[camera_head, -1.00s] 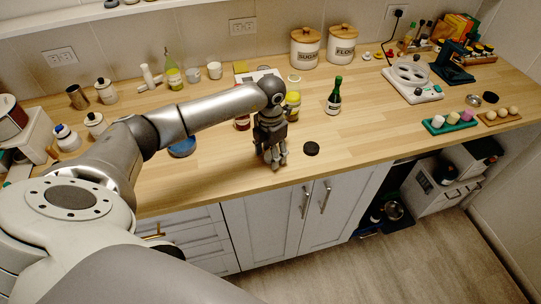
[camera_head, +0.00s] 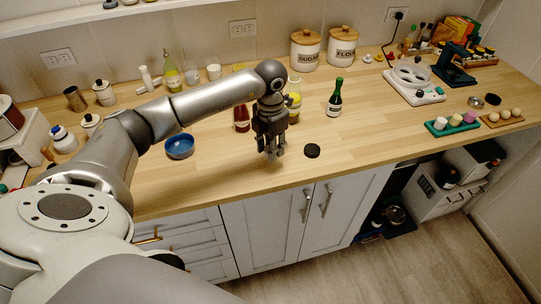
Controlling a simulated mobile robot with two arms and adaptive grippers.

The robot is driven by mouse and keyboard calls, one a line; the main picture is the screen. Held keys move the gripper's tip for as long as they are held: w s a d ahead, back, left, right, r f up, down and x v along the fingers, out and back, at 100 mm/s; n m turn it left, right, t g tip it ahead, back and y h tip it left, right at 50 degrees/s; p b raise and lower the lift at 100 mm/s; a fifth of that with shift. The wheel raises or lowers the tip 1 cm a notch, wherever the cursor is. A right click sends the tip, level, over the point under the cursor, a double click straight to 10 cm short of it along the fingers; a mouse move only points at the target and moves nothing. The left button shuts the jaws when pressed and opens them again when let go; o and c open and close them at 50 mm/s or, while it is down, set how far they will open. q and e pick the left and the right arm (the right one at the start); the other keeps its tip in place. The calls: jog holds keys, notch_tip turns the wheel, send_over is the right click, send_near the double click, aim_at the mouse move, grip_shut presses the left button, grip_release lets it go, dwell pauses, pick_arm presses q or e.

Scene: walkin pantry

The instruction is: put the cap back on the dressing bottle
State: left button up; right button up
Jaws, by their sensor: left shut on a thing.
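My left gripper (camera_head: 271,152) hangs fingers down over the front middle of the counter, just left of a flat black round cap or lid (camera_head: 312,151) lying on the wood. Its fingers are close together on something small that I cannot make out. A dark red bottle (camera_head: 241,120) stands behind and left of the gripper, partly hidden by my arm. A container with yellow contents (camera_head: 295,100) stands behind it, also partly covered. I cannot tell which one is the dressing bottle. My right gripper is not in view.
A blue bowl (camera_head: 179,146) sits left of the gripper, close to my arm. Sugar (camera_head: 305,50) and flour (camera_head: 341,47) canisters stand at the back wall. A green tray (camera_head: 452,126) lies at the right. The counter between the black disc and that tray is clear.

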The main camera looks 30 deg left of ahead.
pick_arm(q)
jog(key=s+d+r+b, duration=0.4)
jog(key=s+d+r, duration=0.3)
jog(key=s+r, duration=0.2)
jog(key=shift+s+d, duration=0.3)
jog(key=shift+s, duration=0.8)
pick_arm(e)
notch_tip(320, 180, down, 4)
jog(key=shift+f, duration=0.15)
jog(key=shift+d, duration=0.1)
